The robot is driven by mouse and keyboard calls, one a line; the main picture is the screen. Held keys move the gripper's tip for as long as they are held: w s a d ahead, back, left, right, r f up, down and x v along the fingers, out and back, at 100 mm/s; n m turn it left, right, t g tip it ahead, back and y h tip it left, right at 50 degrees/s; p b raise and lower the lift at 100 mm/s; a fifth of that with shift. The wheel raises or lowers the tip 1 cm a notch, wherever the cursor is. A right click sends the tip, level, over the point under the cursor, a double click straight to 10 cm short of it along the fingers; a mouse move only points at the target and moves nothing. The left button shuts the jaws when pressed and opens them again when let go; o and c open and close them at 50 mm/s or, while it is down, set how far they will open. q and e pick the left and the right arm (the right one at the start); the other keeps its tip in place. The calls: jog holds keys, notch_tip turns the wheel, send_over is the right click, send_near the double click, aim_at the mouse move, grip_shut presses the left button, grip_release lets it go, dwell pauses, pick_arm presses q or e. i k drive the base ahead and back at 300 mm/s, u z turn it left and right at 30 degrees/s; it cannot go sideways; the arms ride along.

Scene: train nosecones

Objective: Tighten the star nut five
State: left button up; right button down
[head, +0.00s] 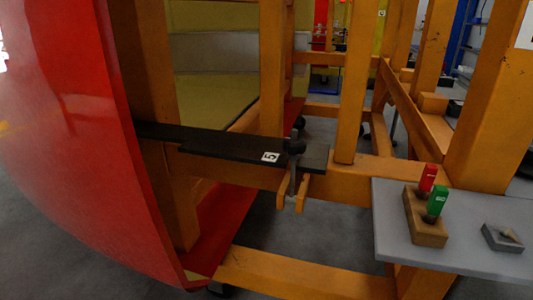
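A dark flat clamp bar (225,153) reaches out from behind the red nosecone shell (70,130) to an orange wooden frame. A white label reading 5 (270,156) is on the bar. A small dark star nut (295,146) sits on top near the bar's right end, on a grey upright bolt (293,181). Two short orange wooden prongs (303,193) stand on either side of the bolt below the bar. I cannot tell how tight the nut is. Neither of my grippers is in view.
Orange posts and beams (350,80) surround the bar. Grey floor shows below.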

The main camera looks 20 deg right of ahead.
aim_at(294, 149)
jog(key=u, duration=0.2)
jog(key=k, duration=0.4)
jog(key=z, duration=1.15)
jog(key=i, duration=0.2)
jog(key=u, duration=0.2)
